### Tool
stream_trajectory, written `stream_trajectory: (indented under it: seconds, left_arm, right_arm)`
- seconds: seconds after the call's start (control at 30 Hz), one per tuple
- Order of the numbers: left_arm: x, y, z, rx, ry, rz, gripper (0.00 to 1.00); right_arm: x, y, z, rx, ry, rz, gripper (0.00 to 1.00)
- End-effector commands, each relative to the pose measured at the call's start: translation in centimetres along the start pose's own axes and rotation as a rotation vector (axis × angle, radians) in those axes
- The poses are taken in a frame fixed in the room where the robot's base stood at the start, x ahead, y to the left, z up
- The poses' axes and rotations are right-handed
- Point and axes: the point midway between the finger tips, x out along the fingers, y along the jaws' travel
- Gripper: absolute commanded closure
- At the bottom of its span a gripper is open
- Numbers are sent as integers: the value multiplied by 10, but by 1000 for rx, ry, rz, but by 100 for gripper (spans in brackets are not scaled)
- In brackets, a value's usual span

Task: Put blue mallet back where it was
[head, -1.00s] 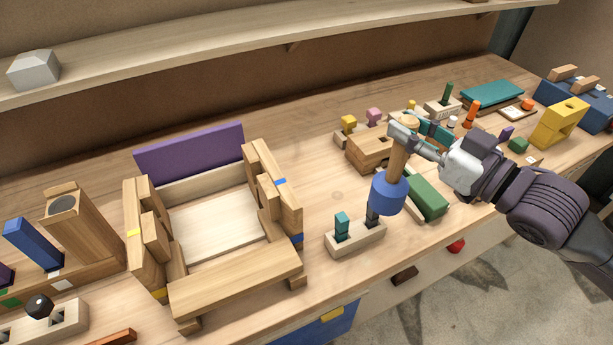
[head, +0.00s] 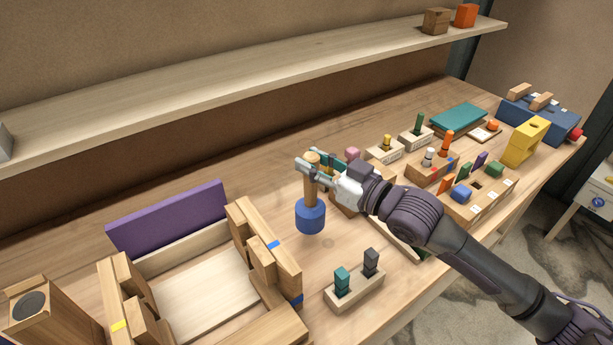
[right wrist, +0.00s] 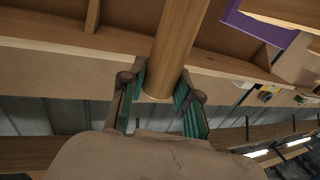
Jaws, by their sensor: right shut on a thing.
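The blue mallet (head: 310,216) hangs head down below my right gripper (head: 312,167) in the head view, its wooden handle upright. My right gripper is shut on the handle near its top. In the right wrist view the round handle (right wrist: 177,50) sits between the two teal-padded fingers (right wrist: 160,98). The blue head is over the workbench, between the open wooden box and the small peg block; I cannot tell if it touches the surface. My left gripper is not in view.
An open wooden box with a purple panel (head: 170,221) stands left of the mallet. A block with teal and dark pegs (head: 357,291) is in front. Several small blocks and a yellow piece (head: 525,142) crowd the right. A long shelf (head: 250,68) runs above the back.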

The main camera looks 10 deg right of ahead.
Motion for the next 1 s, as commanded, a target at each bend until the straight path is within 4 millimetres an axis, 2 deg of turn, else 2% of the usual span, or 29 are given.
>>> stream_trajectory:
  seconds: [0.03,0.17,0.5,0.9,0.93,1.0]
  left_arm:
    - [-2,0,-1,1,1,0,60]
    - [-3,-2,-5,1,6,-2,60]
    - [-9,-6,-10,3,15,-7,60]
    - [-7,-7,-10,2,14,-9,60]
    - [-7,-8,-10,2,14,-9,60]
    - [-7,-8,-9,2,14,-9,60]
  right_arm:
    - [8,1,2,0,3,1,100]
    - [17,1,9,-1,3,1,100]
    - [17,1,48,-1,1,0,100]
    - [17,1,55,-2,2,0,100]
    - [17,1,55,-1,0,0,65]
    - [17,1,55,-1,-1,0,54]
